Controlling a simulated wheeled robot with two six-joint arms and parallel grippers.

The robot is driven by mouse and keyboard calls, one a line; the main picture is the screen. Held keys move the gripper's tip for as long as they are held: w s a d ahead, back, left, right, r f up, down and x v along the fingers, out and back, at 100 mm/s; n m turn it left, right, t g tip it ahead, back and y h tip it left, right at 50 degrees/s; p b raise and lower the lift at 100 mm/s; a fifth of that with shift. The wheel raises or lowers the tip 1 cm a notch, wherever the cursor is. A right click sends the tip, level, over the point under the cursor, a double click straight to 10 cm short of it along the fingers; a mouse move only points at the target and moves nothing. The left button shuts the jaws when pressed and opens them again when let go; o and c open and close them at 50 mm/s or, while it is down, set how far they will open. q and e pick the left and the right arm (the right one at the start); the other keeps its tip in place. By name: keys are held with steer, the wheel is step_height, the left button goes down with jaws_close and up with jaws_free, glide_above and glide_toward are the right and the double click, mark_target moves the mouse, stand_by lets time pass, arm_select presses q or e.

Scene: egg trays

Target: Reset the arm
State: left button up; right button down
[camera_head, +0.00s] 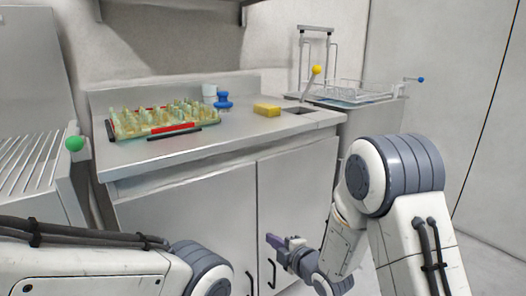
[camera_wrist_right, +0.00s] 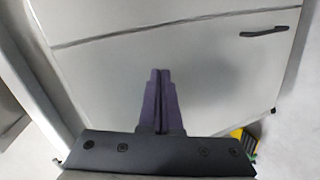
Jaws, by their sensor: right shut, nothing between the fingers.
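My right gripper (camera_head: 272,240) hangs low in front of the cabinet doors (camera_head: 290,190), at the lower middle of the head view. In the right wrist view my right gripper (camera_wrist_right: 159,72) has its two purple fingers side by side, shut, with nothing between them. A pale cabinet front (camera_wrist_right: 200,60) with a dark handle (camera_wrist_right: 264,32) is behind the fingers. My left arm comes in at the lower left of the head view, but its gripper is out of the picture.
The steel counter (camera_head: 230,139) bears an egg tray (camera_head: 112,125) with several eggs, a blue object (camera_head: 223,100) and a yellow sponge (camera_head: 267,110). A wire rack (camera_head: 350,90) stands at the right. A small green and yellow object (camera_wrist_right: 243,138) lies low in the wrist view.

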steer(key=s+r+m+g+h, duration=0.2)
steer(key=s+m+g, duration=0.25)
steer(key=s, duration=0.75)
steer(key=s+d+r+m+g+h, duration=0.15)
steer(key=s+m+g, duration=0.3)
steer(key=s, duration=0.65)
steer(key=s+r+m+g+h, duration=0.25)
steer(key=s+m+g, duration=0.2)
steer(key=s, duration=0.75)
step_height(320, 180, up, 32)
steer(key=p, duration=3.4)
steer(key=shift+w+r+m+t, duration=0.2)
steer(key=shift+w+m+t, duration=0.15)
steer(key=shift+t, duration=0.1)
